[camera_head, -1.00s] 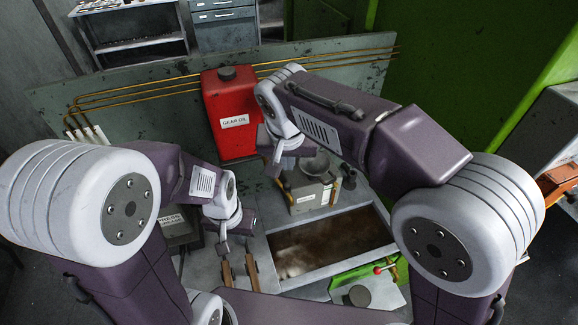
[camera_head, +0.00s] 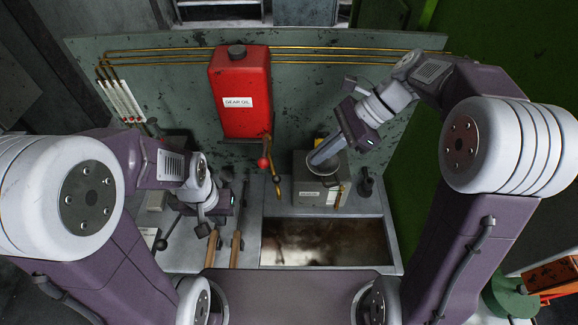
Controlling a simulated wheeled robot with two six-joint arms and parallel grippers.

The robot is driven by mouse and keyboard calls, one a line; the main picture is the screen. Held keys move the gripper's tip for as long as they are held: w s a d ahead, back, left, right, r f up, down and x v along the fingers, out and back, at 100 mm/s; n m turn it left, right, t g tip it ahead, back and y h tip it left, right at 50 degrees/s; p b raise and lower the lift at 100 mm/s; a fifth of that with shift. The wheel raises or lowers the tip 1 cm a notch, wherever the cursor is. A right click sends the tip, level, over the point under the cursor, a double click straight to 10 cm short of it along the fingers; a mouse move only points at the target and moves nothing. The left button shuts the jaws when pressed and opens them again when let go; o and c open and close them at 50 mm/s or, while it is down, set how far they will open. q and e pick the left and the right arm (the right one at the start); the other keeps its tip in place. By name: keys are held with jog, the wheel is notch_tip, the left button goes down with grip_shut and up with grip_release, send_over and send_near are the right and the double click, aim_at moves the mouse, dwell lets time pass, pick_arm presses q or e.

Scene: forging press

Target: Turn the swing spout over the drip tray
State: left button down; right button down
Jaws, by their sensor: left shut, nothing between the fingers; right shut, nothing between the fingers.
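The red gear oil tank (camera_head: 240,92) is on the back panel. A brass spout (camera_head: 275,178) with a red ball knob (camera_head: 263,162) hangs below its right side, pointing down and toward me. A recessed tray (camera_head: 264,240) with a brown, wet-looking bottom lies in the bench in front; I take it for the drip tray. The spout's lower end appears behind the tray's back edge, near its left end. My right gripper (camera_head: 318,159) is shut and empty, its tip at the bowl on a grey box, right of the spout. My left gripper (camera_head: 204,231) is shut and empty, left of the spout.
The grey box (camera_head: 308,195) with a bowl (camera_head: 322,180) on top stands behind the tray. A small dark oil can (camera_head: 366,184) is to its right. Wooden-handled tools (camera_head: 237,248) lie left of the tray. Brass pipes (camera_head: 165,52) run along the back panel.

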jog(key=w+d+m+t, duration=0.1)
jog(key=d, duration=0.4)
pick_arm(q)
notch_tip(320, 180, up, 3)
jog(key=p, duration=0.2)
jog(key=shift+a+f+p, duration=0.1)
jog(key=shift+f+p, duration=0.05)
jog(key=shift+p, duration=0.15)
pick_arm(e)
jog(key=a+f, duration=0.8)
jog(key=a, duration=0.3)
jog(key=shift+s+a+f+m, duration=0.15)
jog(key=shift+s+m, duration=0.1)
jog(key=shift+m, duration=0.05)
